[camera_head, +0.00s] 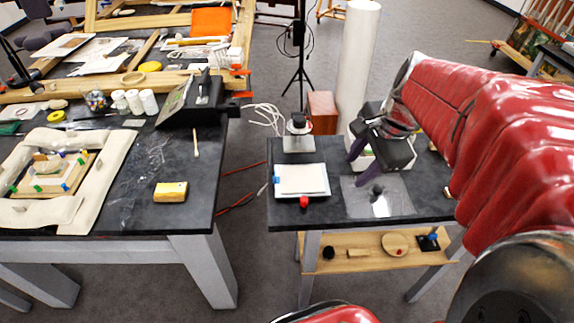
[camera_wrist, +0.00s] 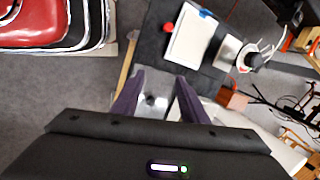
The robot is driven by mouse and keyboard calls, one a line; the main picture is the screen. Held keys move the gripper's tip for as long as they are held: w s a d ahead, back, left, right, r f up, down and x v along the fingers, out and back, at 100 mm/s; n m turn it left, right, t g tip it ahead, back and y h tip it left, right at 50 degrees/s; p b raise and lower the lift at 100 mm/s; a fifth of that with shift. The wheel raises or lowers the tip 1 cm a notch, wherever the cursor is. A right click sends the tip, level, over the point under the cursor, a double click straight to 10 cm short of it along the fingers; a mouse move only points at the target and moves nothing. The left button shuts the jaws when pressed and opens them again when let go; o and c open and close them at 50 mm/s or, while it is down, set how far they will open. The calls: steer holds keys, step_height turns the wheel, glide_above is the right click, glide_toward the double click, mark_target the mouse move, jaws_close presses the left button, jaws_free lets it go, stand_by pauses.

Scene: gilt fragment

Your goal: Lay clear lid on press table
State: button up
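The clear lid (camera_head: 398,196) is a see-through square plate with a dark knob (camera_head: 377,190). It appears to lie flat on the right part of the small dark-topped table (camera_head: 335,213). My gripper (camera_head: 364,162) is above the lid with its purple fingers apart and pointing down. In the wrist view, my gripper (camera_wrist: 160,93) is open, with the knob (camera_wrist: 151,100) seen between its fingers and part of the lid (camera_wrist: 155,110) around it. Nothing is gripped. Whether the fingers reach down to the knob's height I cannot tell.
A white press-like board (camera_head: 301,180) with a red knob (camera_head: 304,203) lies left of the lid. A small stand (camera_head: 298,142) is behind it. A lower shelf (camera_head: 350,262) holds small items. The large cluttered table (camera_head: 155,215) stands left, across a floor gap.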

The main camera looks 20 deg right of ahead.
steer(key=s+a+r+n+t, duration=0.1)
steer(key=s+a+n, duration=0.2)
steer(key=a+n, duration=0.5)
steer(key=s+a+r+n+t+h, duration=0.1)
steer(key=s+a+n, duration=0.2)
steer(key=a+n, duration=0.4)
steer(key=n, duration=0.3)
steer(key=shift+s+a+n, duration=0.3)
steer(key=shift+a, duration=0.1)
